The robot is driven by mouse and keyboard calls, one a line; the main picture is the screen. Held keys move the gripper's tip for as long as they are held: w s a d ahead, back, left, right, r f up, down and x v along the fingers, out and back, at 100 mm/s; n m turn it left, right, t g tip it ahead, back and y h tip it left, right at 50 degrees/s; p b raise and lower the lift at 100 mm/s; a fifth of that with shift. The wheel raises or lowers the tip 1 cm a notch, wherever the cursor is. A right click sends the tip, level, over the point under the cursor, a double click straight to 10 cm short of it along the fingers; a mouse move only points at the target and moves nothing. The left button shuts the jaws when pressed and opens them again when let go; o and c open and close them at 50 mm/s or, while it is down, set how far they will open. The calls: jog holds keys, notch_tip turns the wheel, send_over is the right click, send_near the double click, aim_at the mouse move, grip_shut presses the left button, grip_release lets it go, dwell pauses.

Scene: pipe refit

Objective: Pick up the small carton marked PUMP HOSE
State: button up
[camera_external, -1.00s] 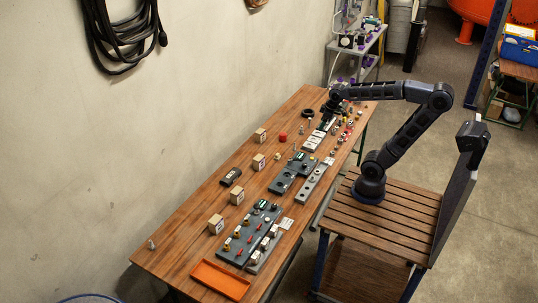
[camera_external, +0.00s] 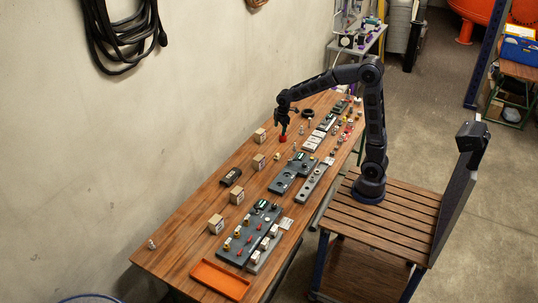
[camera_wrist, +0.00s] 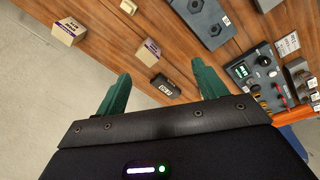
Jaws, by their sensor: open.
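Several small tan cartons stand in a row along the wall side of the bench: one at the far end (camera_external: 260,135), a second (camera_external: 258,162), a third (camera_external: 237,196) and a nearest one (camera_external: 216,224). Their labels are too small to read, so I cannot tell which says PUMP HOSE. Two cartons show in the wrist view, one at upper left (camera_wrist: 68,31) and one near the middle (camera_wrist: 148,52). My gripper (camera_external: 284,130) is open and empty above the far half of the bench, right of the farthest carton. Its green fingers (camera_wrist: 160,72) are spread in the wrist view.
A red round part (camera_external: 283,138) is just below my gripper. A black device (camera_external: 231,177) lies between cartons. Grey fixture plates (camera_external: 290,178) with fittings line the bench's right side. An orange tray (camera_external: 220,279) is at the near end. Bare wood surrounds the cartons.

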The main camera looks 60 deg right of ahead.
jog(key=w+a+f+n+g, duration=0.1)
jog(key=w+f+n, duration=0.2)
jog(key=w+f, duration=0.7)
jog(key=n, duration=0.3)
send_over(258, 157)
jog(key=shift+g, duration=0.3)
notch_tip(258, 157, down, 10)
jog(key=shift+a+f, duration=0.1)
jog(key=shift+f, duration=0.15)
notch_tip(258, 157, down, 6)
jog(key=shift+r, duration=0.1)
jog(key=shift+s+f, duration=0.15)
jog(key=shift+f, duration=1.15)
jog(key=shift+s+f, duration=0.1)
jog(key=shift+f, duration=1.2)
jog(key=c, duration=1.1)
jog(key=shift+r, duration=0.1)
